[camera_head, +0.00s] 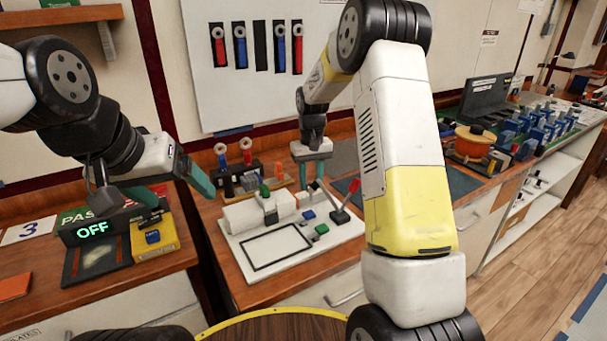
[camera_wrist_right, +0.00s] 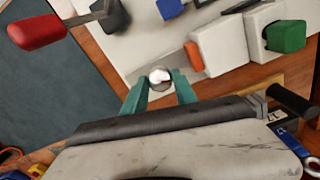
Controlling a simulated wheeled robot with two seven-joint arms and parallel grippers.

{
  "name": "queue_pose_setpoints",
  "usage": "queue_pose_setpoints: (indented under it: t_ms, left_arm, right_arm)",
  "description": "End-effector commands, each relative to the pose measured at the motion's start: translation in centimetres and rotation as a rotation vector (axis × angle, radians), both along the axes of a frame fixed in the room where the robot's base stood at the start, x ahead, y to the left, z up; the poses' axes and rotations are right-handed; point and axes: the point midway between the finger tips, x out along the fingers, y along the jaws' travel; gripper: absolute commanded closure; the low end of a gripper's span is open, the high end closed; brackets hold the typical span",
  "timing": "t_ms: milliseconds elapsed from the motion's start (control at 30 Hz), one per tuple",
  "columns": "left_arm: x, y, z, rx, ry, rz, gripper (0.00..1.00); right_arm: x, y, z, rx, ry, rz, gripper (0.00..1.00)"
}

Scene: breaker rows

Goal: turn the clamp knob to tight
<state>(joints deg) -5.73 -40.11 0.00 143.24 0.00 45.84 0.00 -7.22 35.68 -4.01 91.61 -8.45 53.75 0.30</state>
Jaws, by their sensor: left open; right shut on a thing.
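The clamp board (camera_head: 305,257) is a white plate on the wooden bench, with a white block, a drawn black rectangle and small coloured parts. My right gripper (camera_head: 311,176) points down at the far side of this board. In the right wrist view its teal fingers (camera_wrist_right: 160,85) are shut on a small pale round knob (camera_wrist_right: 160,75), which I take for the clamp knob. The fingers hide its sides, and no tight mark is readable. My left gripper (camera_head: 172,190) is open and empty, above the bench at left, apart from the board.
A red-handled lever (camera_head: 352,187) stands right of my right gripper; it shows in the wrist view (camera_wrist_right: 38,32). A box showing OFF (camera_head: 92,231) and a yellow box (camera_head: 155,240) lie below my left gripper. An orange pot (camera_head: 474,140) stands farther right.

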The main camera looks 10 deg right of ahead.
Motion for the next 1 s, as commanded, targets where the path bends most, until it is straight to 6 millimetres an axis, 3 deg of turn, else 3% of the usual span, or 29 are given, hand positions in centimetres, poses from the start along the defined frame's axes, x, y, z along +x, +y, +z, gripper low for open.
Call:
queue_pose_setpoints:
  t_ms: [500,1000]
  left_arm:
    - [0.00,0.00,0.00,0.000,0.000,0.000,0.17]
    - [0.00,0.00,0.00,0.000,0.000,0.000,0.17]
  right_arm:
    - [0.15,0.01,0.13,0.000,-0.005,-0.329,1.00]
    - [0.17,0.03,0.14,0.002,-0.006,-0.387,1.00]
